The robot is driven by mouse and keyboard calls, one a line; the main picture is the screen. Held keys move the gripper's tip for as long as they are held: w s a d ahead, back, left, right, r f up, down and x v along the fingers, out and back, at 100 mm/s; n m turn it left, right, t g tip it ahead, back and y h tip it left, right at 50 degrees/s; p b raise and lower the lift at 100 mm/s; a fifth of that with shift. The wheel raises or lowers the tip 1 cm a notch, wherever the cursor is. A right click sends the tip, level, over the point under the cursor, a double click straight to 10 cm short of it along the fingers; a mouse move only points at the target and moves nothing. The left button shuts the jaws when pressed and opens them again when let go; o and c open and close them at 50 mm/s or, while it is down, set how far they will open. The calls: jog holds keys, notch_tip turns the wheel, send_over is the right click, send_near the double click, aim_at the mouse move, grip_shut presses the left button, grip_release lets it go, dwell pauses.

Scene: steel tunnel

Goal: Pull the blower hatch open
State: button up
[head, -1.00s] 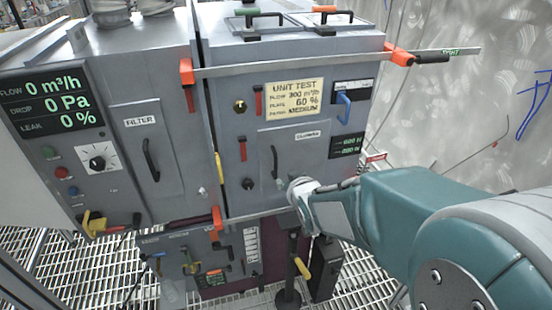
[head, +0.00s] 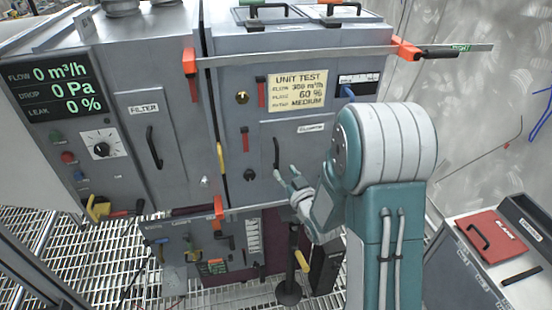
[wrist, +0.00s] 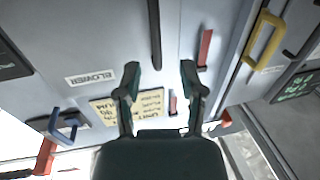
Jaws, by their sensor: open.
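The blower hatch (head: 303,148) is a grey panel on the right cabinet, flat in its front face. Its black vertical bar handle (head: 277,153) is on the hatch's left side. The label "BLOWER" (wrist: 90,78) and the handle (wrist: 154,30) show upside down in the wrist view. My gripper (head: 287,174) is open and empty, close by the lower end of the handle. In the wrist view my gripper's fingers (wrist: 160,72) are spread, and the handle's end lies just beyond the gap between them. My arm hides the hatch's right part in the head view.
The filter hatch (head: 145,130) with its own handle is to the left. A yellow handle (head: 221,160) stands at the seam between cabinets. A long flat bar (head: 300,57) crosses above between orange brackets. A red-lidded case (head: 490,236) lies at right.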

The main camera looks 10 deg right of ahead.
aim_at(278, 160)
jog(key=w, duration=0.6)
jog(key=shift+w+a, duration=0.25)
jog(key=shift+a, duration=0.05)
jog(key=shift+w+a, duration=0.25)
jog(key=shift+w, duration=0.05)
jog(key=shift+d, duration=0.1)
grip_shut()
